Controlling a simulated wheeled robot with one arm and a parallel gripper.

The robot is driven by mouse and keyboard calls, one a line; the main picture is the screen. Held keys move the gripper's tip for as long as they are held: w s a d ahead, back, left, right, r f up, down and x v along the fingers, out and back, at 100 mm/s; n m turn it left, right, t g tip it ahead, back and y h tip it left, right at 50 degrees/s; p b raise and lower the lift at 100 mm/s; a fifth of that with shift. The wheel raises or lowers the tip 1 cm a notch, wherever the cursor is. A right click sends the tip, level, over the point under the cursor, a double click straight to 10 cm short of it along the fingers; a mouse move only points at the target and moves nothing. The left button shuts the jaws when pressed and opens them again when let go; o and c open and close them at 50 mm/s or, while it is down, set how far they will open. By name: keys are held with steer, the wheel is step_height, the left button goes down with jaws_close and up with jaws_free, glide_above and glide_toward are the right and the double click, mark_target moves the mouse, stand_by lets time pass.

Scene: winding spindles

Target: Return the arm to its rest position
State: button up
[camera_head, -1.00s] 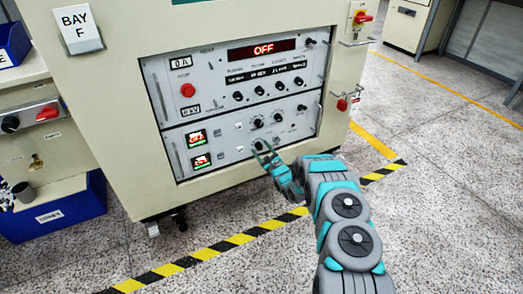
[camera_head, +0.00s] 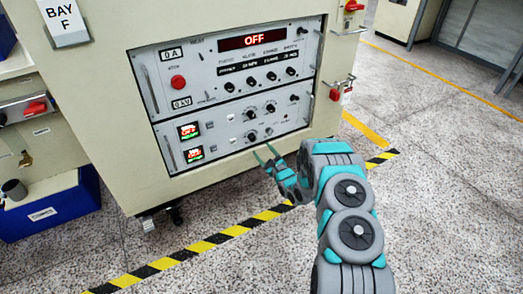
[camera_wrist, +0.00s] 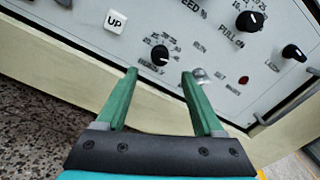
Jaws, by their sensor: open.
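My gripper (camera_head: 265,152) is in front of the lower edge of the control panel (camera_head: 222,150), at the end of my grey and teal arm. Its two green fingers stand apart with nothing between them. In the wrist view my gripper (camera_wrist: 160,78) points at the panel face, with a black knob (camera_wrist: 159,54) showing just beyond the fingertips. A gap between fingers and knob is hard to judge in that view. In the head view the fingertips appear just below the lowest row of knobs, clear of them.
The cream cabinet (camera_head: 110,110) carries a red OFF display (camera_head: 252,41) and a red button (camera_head: 178,82). A red-handled switch (camera_head: 336,94) sticks out at its right side. A blue bin (camera_head: 60,212) stands at left. Black-yellow floor tape (camera_head: 190,250) runs in front. Floor at right is clear.

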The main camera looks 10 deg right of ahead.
stand_by(0.3)
steer(key=s+d+r+n+g+h, duration=0.1)
steer(key=d+r+n+g+h, duration=0.4)
steer(key=r+n, duration=0.4)
steer(key=s+d+r+n+g+h, duration=0.2)
steer(key=s+r+n+g, duration=0.2)
steer(key=s+r, duration=0.7)
steer(key=s+a+r+n+g, duration=0.3)
steer(key=s+n, duration=0.1)
steer(key=s, duration=1.2)
steer(key=s+a+r+n+g+y, duration=0.1)
steer(key=s+a+r+n+g, duration=0.2)
steer(key=s, duration=1.4)
steer(key=s+a+r+n+g, duration=0.3)
steer(key=s+n, duration=0.4)
steer(key=s, duration=0.9)
steer(key=shift+s+a+r+g, duration=0.2)
steer(key=shift+s+r+g, duration=0.2)
steer(key=shift+g, duration=0.1)
